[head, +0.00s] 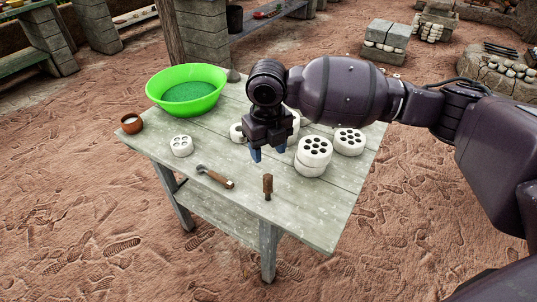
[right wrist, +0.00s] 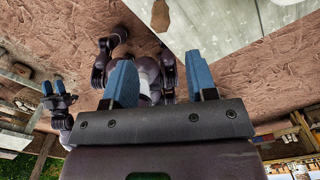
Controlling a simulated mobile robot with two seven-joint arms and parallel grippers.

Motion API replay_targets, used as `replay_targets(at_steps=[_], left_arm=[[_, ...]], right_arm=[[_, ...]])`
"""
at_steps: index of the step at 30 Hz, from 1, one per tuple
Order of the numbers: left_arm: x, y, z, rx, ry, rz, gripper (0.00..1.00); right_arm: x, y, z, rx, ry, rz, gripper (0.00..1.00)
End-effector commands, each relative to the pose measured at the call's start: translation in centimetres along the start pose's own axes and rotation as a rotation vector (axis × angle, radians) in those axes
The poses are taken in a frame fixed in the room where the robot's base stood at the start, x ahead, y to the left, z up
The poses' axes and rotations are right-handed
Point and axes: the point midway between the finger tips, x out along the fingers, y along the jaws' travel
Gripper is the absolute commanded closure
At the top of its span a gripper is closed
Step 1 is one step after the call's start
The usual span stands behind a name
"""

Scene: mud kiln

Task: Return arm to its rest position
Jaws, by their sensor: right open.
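My right gripper (head: 268,151) hangs over the table (head: 205,217) in the head view, blue fingers pointing down. It is open with nothing between its fingers. Its two blue fingers also show apart in the right wrist view (right wrist: 162,80). My right arm reaches in from the right edge, across the table's right part. My left gripper is outside the head view. It shows small at the left of the right wrist view (right wrist: 53,88), its blue fingers apart and empty, away from the table.
White perforated clay pieces (head: 314,151) stand near the gripper, some partly hidden behind it. A wooden-handled tool (head: 214,176), a small brown tool (head: 267,187), a green basin (head: 187,88) and a small brown bowl (head: 131,123) are on the table. Sandy ground around the table is open.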

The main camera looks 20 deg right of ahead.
Motion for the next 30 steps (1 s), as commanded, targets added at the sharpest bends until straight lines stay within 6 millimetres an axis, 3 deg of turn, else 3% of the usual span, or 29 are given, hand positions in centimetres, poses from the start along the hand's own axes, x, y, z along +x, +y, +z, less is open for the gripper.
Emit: replay_targets(at_steps=[17,23,26,30], left_arm=[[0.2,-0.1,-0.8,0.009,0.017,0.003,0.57],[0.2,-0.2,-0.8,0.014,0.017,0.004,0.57],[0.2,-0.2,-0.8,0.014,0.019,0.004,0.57],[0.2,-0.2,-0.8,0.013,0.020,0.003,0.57]], right_arm=[[-0.1,0.0,0.0,0.027,0.000,0.000,0.48],[-0.1,0.8,1.1,0.267,-0.059,0.057,0.48],[-0.5,1.5,2.6,0.444,-0.144,0.123,0.48],[-2.5,2.8,5.4,0.679,-0.283,0.274,0.48]])
